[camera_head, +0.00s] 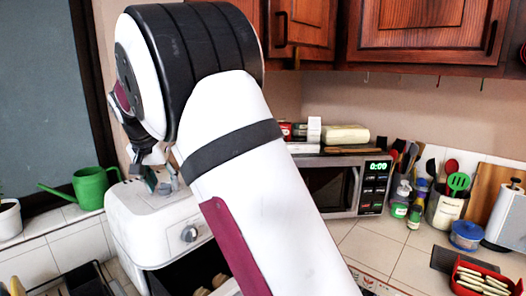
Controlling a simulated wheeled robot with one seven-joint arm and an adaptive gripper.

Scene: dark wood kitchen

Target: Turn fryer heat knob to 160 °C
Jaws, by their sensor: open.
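The white fryer (133,222) stands on the tiled counter, left of centre. A round grey heat knob (190,233) shows on its front face; its markings are too small to read. Below the knob is a dark opening with some brown food pieces (203,288) in it. My gripper (160,181) is open, above the fryer's top and up and left of the knob, apart from it. My arm hides the fryer's right side and part of the gripper.
A microwave (372,187) with boxes on top stands to the right. A green watering can (90,188) sits at left. Wooden cabinets (425,32) hang above.

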